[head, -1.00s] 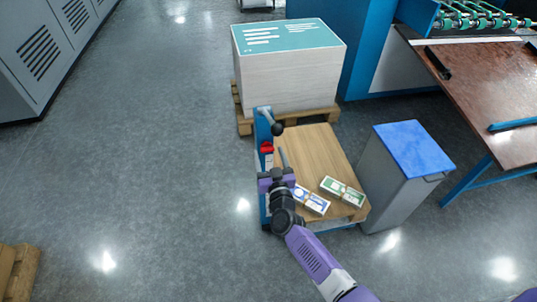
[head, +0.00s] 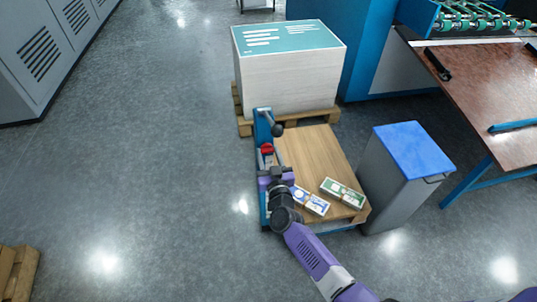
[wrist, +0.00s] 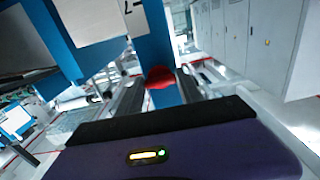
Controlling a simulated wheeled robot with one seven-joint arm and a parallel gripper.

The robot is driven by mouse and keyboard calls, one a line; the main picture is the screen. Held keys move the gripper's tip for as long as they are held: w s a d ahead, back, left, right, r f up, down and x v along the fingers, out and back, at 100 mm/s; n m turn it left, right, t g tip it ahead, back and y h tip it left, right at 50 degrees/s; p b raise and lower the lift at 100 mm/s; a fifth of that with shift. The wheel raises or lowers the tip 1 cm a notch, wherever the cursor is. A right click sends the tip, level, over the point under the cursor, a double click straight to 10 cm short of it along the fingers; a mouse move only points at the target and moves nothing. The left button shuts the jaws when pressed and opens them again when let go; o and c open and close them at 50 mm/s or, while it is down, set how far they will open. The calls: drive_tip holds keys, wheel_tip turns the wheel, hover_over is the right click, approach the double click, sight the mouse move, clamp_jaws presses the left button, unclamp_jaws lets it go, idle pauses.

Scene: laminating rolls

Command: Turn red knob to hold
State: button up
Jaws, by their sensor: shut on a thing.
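The red knob (head: 267,149) is on the blue upright post (head: 263,125) at the left edge of the wooden-topped table. In the wrist view the knob (wrist: 160,77) shows between my two dark fingers, in front of the blue post. My gripper (head: 269,161) has come to the post from the near side and is shut on the knob. The fingers hide the sides of the knob. A white plate with partly cut-off lettering (wrist: 135,8) is on the post above it. The knob's setting cannot be read.
A lever with a black ball (head: 277,130) tops the post. Two banded bundles, blue-and-white (head: 311,201) and green-and-white (head: 342,193), lie on the table (head: 315,155). A grey bin with a blue top (head: 415,150) stands right. A paper stack (head: 290,75) stands behind.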

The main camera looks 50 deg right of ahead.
drive_tip(key=m+b, duration=0.2)
drive_tip(key=m, duration=1.5)
drive_tip(key=shift+b, duration=0.35)
drive_tip(key=shift+m, duration=0.4)
drive_tip(key=o, duration=1.4)
drive_tip(key=shift+s, duration=0.1)
